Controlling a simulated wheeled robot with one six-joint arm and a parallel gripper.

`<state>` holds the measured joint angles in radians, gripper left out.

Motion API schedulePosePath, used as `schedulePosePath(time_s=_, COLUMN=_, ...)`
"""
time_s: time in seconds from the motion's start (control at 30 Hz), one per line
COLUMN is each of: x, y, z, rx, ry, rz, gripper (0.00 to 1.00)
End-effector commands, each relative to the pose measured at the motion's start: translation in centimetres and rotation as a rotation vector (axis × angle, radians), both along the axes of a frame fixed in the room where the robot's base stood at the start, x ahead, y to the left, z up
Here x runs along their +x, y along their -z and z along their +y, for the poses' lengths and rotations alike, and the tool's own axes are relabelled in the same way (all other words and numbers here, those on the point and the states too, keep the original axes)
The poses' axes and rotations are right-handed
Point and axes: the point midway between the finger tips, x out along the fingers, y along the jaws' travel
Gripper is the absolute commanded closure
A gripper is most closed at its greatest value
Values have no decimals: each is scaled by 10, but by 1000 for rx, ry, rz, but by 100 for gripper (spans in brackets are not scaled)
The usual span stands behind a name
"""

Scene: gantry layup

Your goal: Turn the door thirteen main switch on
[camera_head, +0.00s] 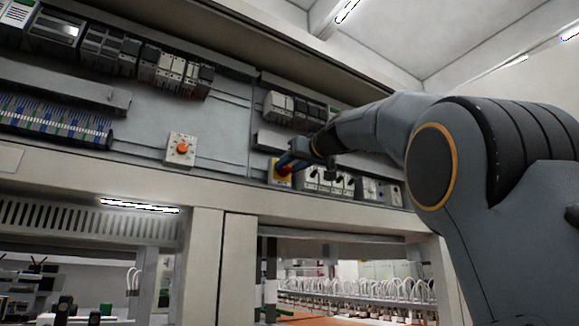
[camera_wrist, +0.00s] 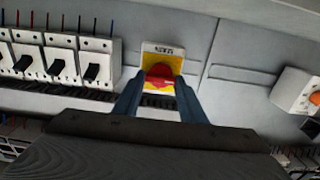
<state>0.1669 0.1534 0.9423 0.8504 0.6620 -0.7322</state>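The main switch is a red rotary knob (camera_wrist: 160,76) on a yellow and white plate (camera_wrist: 174,53) in the wrist view. The dark lettering on the plate is too small to read surely. In the head view the red knob (camera_head: 285,171) shows on the panel, partly hidden by my gripper (camera_head: 289,161). In the wrist view my gripper (camera_wrist: 161,80) has its two fingers apart, one on each side of the knob. A small gap seems to show beside the knob; contact cannot be made out.
A row of white breakers with black toggles (camera_wrist: 60,62) is left of the switch in the wrist view. A second plate with an orange-red knob (camera_head: 183,149) is farther left in the head view, on the right in the wrist view (camera_wrist: 297,91). Bare panel lies between them.

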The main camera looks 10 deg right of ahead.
Motion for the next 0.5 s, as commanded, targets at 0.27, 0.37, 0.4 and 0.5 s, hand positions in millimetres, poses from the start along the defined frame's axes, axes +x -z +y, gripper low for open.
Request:
schedulePosePath(time_s=0.27, x=0, y=0, z=0, rx=13, ry=0, rz=4, gripper=85)
schedulePosePath(time_s=0.37, x=0, y=0, z=0, rx=37, ry=0, rz=12, gripper=85)
schedulePosePath(time_s=0.4, x=0, y=0, z=0, rx=52, ry=-1, rz=17, gripper=85)
schedulePosePath(time_s=0.5, x=0, y=-1, z=0, rx=101, ry=-1, rz=33, gripper=85)
